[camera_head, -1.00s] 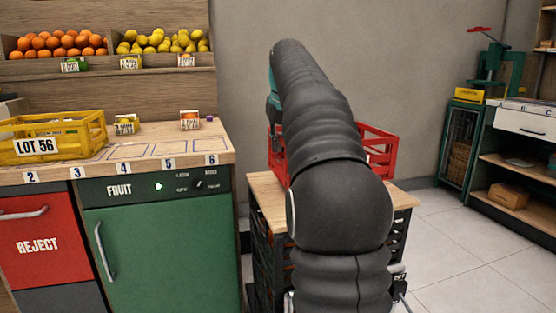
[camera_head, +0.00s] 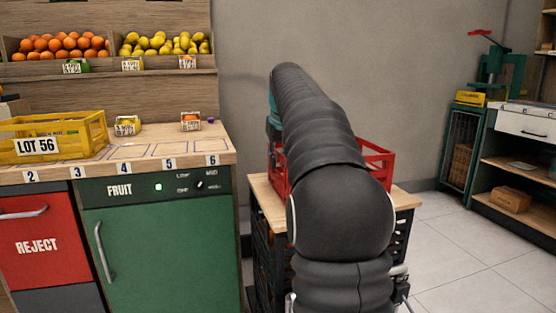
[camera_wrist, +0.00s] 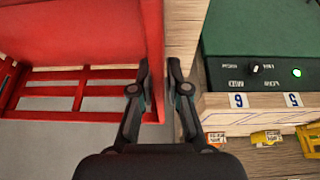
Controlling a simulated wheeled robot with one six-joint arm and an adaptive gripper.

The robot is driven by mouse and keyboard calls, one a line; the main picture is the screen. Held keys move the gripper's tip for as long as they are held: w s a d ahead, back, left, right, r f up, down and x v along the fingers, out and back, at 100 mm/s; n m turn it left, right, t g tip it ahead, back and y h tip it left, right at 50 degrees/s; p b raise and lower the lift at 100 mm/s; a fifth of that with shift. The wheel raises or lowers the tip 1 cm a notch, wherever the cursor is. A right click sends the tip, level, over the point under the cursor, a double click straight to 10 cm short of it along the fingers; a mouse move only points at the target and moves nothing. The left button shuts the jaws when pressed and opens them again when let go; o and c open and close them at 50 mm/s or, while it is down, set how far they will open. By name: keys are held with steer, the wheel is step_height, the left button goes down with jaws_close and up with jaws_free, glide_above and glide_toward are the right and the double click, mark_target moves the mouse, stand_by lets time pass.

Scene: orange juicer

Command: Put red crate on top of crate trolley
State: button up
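The red crate (camera_head: 379,162) shows on both sides of my arm in the head view, at the wooden top of the crate trolley (camera_head: 405,199). I cannot tell whether its bottom touches the top. Dark crates form the trolley's body below. In the wrist view the red crate (camera_wrist: 80,30) fills the left side, with its slats showing. My gripper (camera_wrist: 159,75) has one finger on each side of the crate's right wall and appears shut on it. My arm hides the gripper and the middle of the crate in the head view.
A counter (camera_head: 190,145) with a yellow LOT 56 crate (camera_head: 85,130) and a green FRUIT cabinet (camera_head: 165,240) stands left of the trolley, close to it. Shelves (camera_head: 520,170) stand at the right. Tiled floor (camera_head: 450,250) is clear between them.

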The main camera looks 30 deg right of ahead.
steer(key=shift+o, duration=0.5)
steer(key=shift+r, duration=0.25)
steer(key=p+v, duration=0.2)
steer(key=v, duration=0.8)
steer(key=shift+r+p, duration=0.1)
steer(key=shift+p, duration=0.3)
steer(key=shift+v, duration=0.75)
steer(key=shift+s, duration=0.1)
